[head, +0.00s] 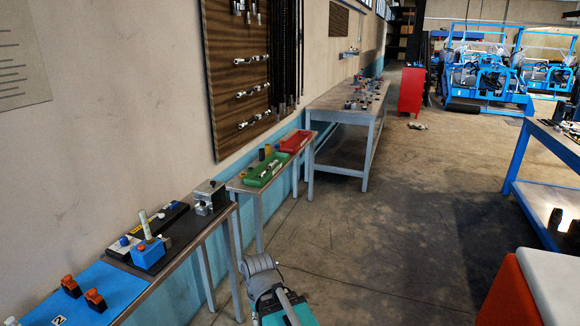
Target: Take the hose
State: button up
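Several long black strands (288,50) hang down the wall at the right side of a brown slatted board (238,75). They look like hoses, but they are too small to tell for certain. Their lower ends hang above the green tray's table. Part of my own arm shows at the bottom middle, low on the near side of the tables and well away from the strands. My gripper's fingers cannot be made out in this view.
A row of tables runs along the left wall, with a blue mat (62,297), a green tray (256,178) and a red tray (292,145). A longer bench (338,101) stands beyond. A red cabinet (411,92) is farther back. The middle floor (400,215) is clear.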

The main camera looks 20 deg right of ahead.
aim_at(271, 166)
jog(key=z, duration=0.3)
jog(key=i, duration=1.55)
jog(key=z, duration=0.75)
jog(key=i, duration=1.85)
jog(key=u, duration=0.75)
